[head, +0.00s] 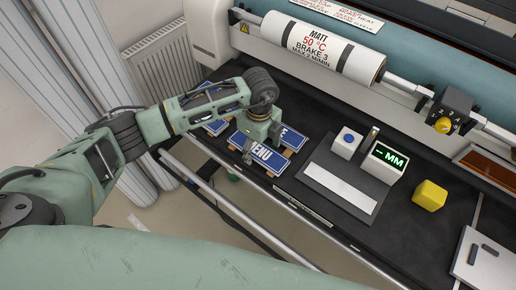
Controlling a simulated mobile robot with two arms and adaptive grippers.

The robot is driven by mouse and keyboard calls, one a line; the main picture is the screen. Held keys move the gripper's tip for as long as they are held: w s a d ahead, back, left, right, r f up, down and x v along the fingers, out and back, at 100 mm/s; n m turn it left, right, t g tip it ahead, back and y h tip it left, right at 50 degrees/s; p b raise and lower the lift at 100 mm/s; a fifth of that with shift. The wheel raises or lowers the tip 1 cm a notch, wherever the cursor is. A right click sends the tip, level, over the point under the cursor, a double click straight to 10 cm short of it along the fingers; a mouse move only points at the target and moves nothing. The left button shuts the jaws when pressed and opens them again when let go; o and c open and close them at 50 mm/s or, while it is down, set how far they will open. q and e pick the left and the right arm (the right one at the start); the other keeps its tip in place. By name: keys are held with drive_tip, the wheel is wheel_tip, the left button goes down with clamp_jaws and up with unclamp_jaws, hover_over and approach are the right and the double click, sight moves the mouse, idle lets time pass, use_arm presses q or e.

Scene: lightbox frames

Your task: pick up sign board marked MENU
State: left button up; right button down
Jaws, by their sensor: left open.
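The blue sign board marked MENU (264,157) lies flat at the front left of the black bench, its first letter partly covered by my gripper. My left gripper (248,153) is over the left part of this board, pointing down with its fingers open. I cannot tell whether the fingers touch the board. Another blue board (294,138) lies just behind it, its lettering mostly hidden by the gripper. My right gripper is not in view.
More blue boards (215,127) lie to the left. To the right are a dark plate with a pale strip (340,187), a small box with a blue button (346,144), a display reading MM (384,163) and a yellow block (430,196). A laminator roll (323,48) runs behind.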

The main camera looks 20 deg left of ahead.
use_arm(q)
drive_tip(key=shift+c, duration=0.2)
drive_tip(key=c, duration=1.2)
drive_tip(key=shift+r, duration=0.1)
drive_tip(key=shift+c, duration=0.2)
